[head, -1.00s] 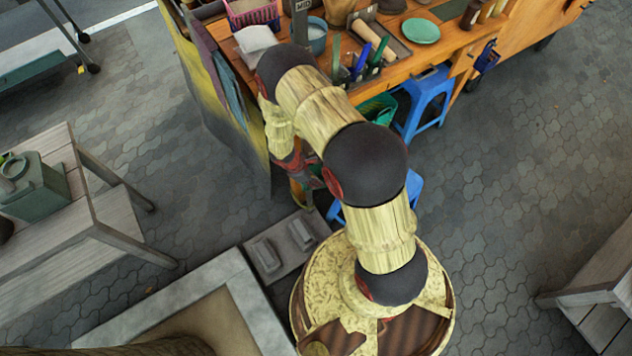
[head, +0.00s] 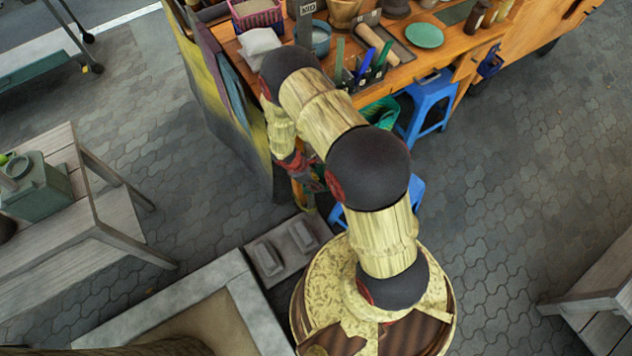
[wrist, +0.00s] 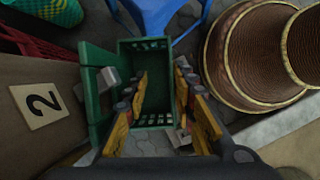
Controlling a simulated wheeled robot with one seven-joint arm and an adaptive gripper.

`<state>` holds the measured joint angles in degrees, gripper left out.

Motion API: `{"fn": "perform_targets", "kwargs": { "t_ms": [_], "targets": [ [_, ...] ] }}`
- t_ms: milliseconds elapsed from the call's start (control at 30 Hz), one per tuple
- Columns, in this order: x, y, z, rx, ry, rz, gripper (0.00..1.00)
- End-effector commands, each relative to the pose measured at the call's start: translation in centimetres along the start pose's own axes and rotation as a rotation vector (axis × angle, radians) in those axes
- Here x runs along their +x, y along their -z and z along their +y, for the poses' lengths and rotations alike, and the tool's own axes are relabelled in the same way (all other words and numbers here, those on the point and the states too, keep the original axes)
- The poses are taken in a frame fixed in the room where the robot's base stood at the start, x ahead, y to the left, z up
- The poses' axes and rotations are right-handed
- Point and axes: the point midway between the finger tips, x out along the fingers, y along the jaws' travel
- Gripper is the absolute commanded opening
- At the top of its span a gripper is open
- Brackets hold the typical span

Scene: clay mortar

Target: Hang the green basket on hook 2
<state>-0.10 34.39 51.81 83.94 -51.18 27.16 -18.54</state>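In the wrist view the green basket (wrist: 154,56) is a crate-like box with slotted walls, its open top facing my camera. A tall green plate (wrist: 92,65) stands along its left side. My gripper (wrist: 161,82) is over the basket with its fingers apart. The left finger overlaps the basket's inside, and the right finger is by its right wall; contact cannot be told. A brown board at left carries a label "2" (wrist: 42,104). A grey block (wrist: 108,78) by the plate may be the hook; whether the basket hangs on it is unclear.
A blue stool (wrist: 154,14) is beyond the basket, and a ribbed brown vessel (wrist: 245,60) is close on the right. A cluttered wooden workbench (head: 440,68) stands at the back in the head view. The paved floor at right (head: 510,190) is clear.

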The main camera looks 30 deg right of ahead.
Motion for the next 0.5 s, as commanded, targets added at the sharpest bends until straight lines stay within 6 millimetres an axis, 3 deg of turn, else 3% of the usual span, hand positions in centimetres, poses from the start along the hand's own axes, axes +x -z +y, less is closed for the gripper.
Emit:
{"fn": "perform_targets", "kwargs": {
  "t_ms": [267, 500],
  "targets": [
    [0.0, -0.1, -0.3, -0.001, 0.004, -0.003, 0.26],
    [-3.1, 0.0, -0.1, -0.001, 0.001, -0.001, 0.26]
  ]
}}
